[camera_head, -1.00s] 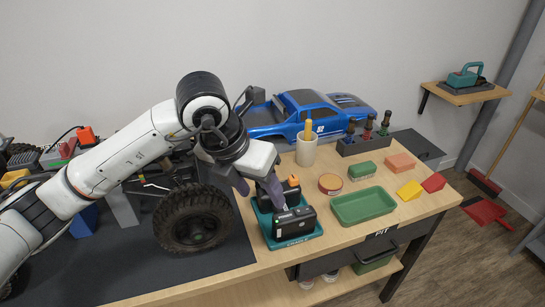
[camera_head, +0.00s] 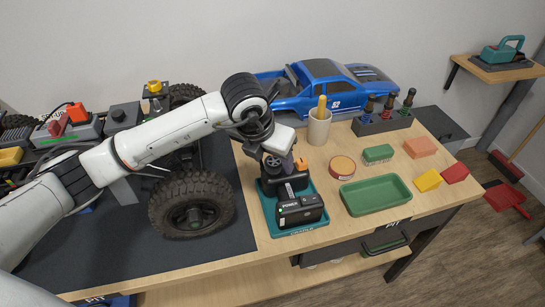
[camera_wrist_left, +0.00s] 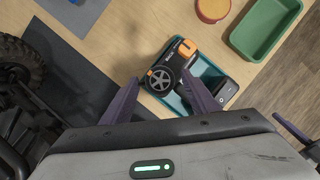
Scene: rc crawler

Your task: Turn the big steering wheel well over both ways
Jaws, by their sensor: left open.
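The steering wheel (camera_wrist_left: 160,80) is a dark spoked wheel on a black transmitter (camera_wrist_left: 188,62) with orange parts. The transmitter sits in a teal cradle tray (camera_wrist_left: 172,99) beside a black box marked POWER (camera_head: 300,210). In the head view the wheel (camera_head: 272,160) shows just below the end of my left arm. My left gripper (camera_wrist_left: 160,77) is open, its purple fingers spread either side of the wheel in the wrist view. I cannot tell whether they touch it. In the head view the fingers are mostly hidden. My right gripper is not in view.
The crawler's big tyre (camera_head: 190,203) stands on the dark mat (camera_head: 225,240) left of the cradle. A cup (camera_head: 318,127), a round tin (camera_head: 342,167) and a green tray (camera_head: 375,195) are to the right. A blue truck body (camera_head: 330,85) lies behind.

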